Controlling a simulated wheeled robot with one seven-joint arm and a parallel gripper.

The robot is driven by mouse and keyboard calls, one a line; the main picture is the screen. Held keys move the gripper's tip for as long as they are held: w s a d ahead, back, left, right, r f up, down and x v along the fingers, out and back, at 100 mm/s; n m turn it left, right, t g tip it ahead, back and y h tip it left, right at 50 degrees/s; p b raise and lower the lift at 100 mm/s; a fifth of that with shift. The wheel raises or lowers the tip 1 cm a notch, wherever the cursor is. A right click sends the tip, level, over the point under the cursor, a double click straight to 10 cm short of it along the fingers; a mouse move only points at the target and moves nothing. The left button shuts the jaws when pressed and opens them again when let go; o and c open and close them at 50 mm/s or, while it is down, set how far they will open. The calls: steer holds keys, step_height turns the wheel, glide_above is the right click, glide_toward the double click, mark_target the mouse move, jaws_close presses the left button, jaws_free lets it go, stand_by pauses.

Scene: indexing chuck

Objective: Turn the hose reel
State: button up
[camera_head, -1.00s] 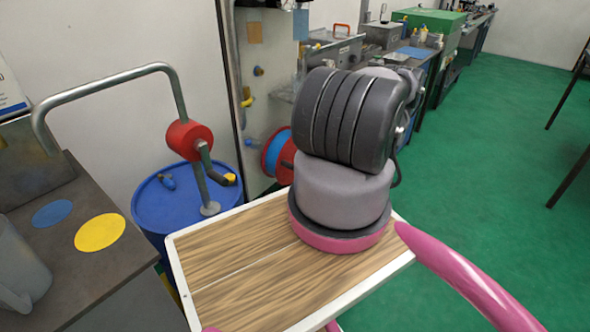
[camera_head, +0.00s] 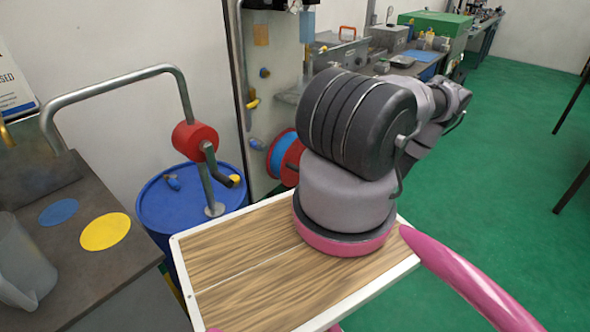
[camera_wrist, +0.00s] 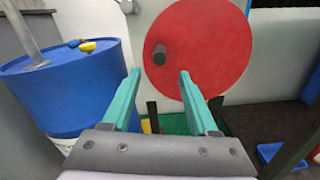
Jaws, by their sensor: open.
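The hose reel (camera_head: 290,158) has a red side disc and a blue middle, and is mounted on the pale panel behind my arm in the head view. My arm hides part of its right side there. In the wrist view the hose reel's red disc (camera_wrist: 205,60) faces me, with a dark round crank knob (camera_wrist: 159,54) sticking out left of its middle. My gripper (camera_wrist: 158,74) is open, its two teal fingers apart and pointing at the reel. The knob appears between the fingertips and just above them; I cannot tell how far ahead it is. Nothing is between the fingers.
A blue drum (camera_head: 180,200) with a red hand pump (camera_head: 194,138) stands left of the reel, and also shows close at left in the wrist view (camera_wrist: 70,95). A grey counter (camera_head: 85,270) with a jug (camera_head: 22,265) is further left. Green floor (camera_head: 500,170) lies open at right.

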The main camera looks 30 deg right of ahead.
mark_target(295, 168)
steer(key=x, duration=1)
steer(key=shift+w+a, duration=0.1)
steer(key=shift+w, duration=0.15)
jaws_close()
stand_by(1.0)
